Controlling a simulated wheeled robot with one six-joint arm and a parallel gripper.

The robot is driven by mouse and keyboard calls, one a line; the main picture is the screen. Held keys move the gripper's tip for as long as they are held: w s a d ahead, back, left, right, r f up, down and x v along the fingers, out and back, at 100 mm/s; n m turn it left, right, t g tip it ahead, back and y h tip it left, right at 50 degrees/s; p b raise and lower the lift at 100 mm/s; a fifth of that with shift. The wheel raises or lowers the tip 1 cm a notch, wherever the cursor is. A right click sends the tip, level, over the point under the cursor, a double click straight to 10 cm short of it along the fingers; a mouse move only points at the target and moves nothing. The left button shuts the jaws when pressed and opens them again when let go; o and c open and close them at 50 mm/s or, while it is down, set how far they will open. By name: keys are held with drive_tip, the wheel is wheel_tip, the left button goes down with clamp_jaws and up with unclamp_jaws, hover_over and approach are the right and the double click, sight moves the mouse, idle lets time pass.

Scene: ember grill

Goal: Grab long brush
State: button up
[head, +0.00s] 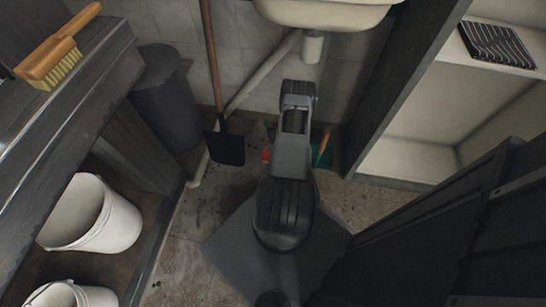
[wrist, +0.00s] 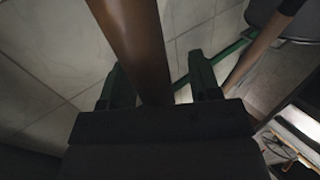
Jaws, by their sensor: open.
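My gripper is hidden behind my arm in the head view. In the head view a short piece of orange-brown handle (head: 325,142) shows right of my arm, beside a green thing (head: 321,156). A long brown pole (head: 212,60) with a flat black head (head: 225,148) leans at the wall left of my arm.
White buckets (head: 95,215) sit on the shelf below. A sink (head: 325,12) and pipe are above. Dark cabinet panels (head: 430,235) close in on the right.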

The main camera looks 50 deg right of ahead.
clamp_jaws()
idle(0.4)
